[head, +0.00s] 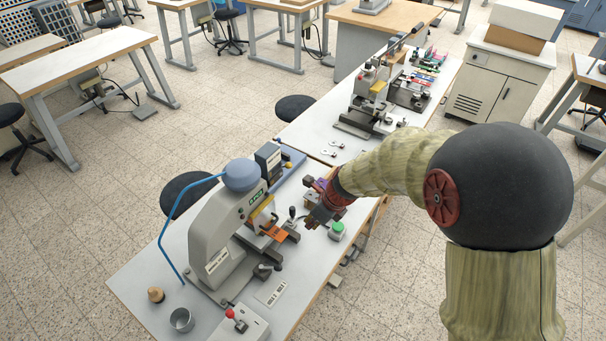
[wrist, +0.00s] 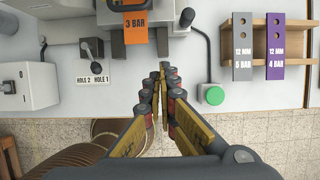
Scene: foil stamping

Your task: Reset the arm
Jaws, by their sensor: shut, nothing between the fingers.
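My gripper (wrist: 162,88) is shut and empty in the wrist view, its fingertips together over the front edge of the white bench (wrist: 290,115). In the head view my gripper (head: 316,218) hangs just right of the grey foil stamping press (head: 222,238). An orange plate marked 3 BAR (wrist: 136,28) is at the press.
A wooden rack (wrist: 268,45) holds a grey 12 MM 5 BAR tag (wrist: 242,70) and a purple 12 MM 4 BAR tag (wrist: 275,70). A metal cup (head: 181,320) and a red-knobbed box (head: 240,326) stand at the bench's near end.

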